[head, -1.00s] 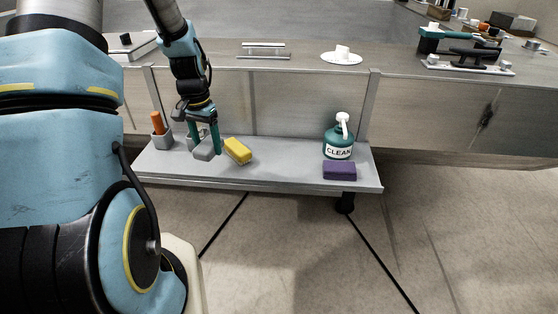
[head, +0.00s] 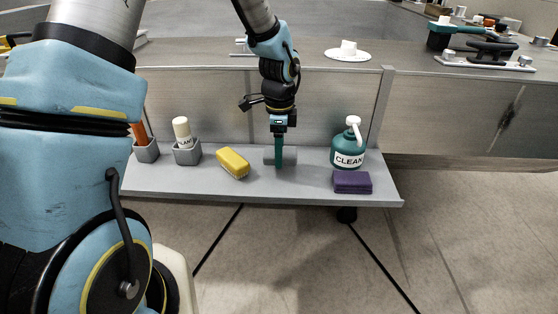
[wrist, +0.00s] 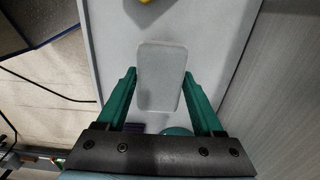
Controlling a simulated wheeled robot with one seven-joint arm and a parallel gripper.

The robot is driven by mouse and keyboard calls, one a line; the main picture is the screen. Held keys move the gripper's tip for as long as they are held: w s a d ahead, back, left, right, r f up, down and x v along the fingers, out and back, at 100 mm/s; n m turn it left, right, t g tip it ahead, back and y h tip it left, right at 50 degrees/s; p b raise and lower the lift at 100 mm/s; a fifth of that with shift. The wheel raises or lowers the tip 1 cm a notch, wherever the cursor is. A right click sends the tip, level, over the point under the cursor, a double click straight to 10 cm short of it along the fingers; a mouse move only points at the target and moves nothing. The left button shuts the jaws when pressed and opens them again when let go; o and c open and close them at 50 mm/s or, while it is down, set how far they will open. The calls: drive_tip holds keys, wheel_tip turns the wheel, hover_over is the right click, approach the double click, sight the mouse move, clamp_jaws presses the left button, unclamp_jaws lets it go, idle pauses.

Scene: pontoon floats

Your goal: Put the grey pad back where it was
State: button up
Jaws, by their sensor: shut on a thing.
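The grey pad (head: 290,156) is a plain, round-cornered block, held between the green fingers of my gripper (head: 279,158). In the wrist view the pad (wrist: 161,75) sits between the two fingertips (wrist: 160,82) and reaches out past them. My gripper points down over the grey shelf (head: 215,189), between the yellow sponge (head: 233,163) and the green CLEAN bottle (head: 347,152). The pad is at or just above the shelf; I cannot tell whether it touches. A finger hides its middle in the head view.
A purple block (head: 352,182) lies in front of the bottle. Two grey holders stand at the left, one with an orange-handled thing (head: 139,133), one with a cream-topped bottle (head: 182,132). A panel (head: 225,107) rises behind the shelf. Bare shelf surrounds the pad.

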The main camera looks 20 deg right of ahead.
drive_tip(key=shift+f, duration=1.8)
drive_tip(key=shift+f, duration=0.1)
drive_tip(key=o, duration=1.4)
drive_tip(key=shift+o, duration=0.2)
wheel_tip(320, 180, up, 12)
drive_tip(key=shift+a+r+b, duration=0.1)
drive_tip(key=shift+r+b, duration=0.05)
drive_tip(key=shift+b, duration=0.6)
drive_tip(key=s+a+n, duration=0.2)
drive_tip(key=a+n, duration=0.9)
drive_tip(key=a, duration=0.4)
drive_tip(key=s+a+n+t, duration=0.1)
drive_tip(key=s+a+n, duration=0.1)
drive_tip(key=a+n, duration=0.9)
drive_tip(key=a, duration=0.4)
drive_tip(key=shift+t, duration=0.3)
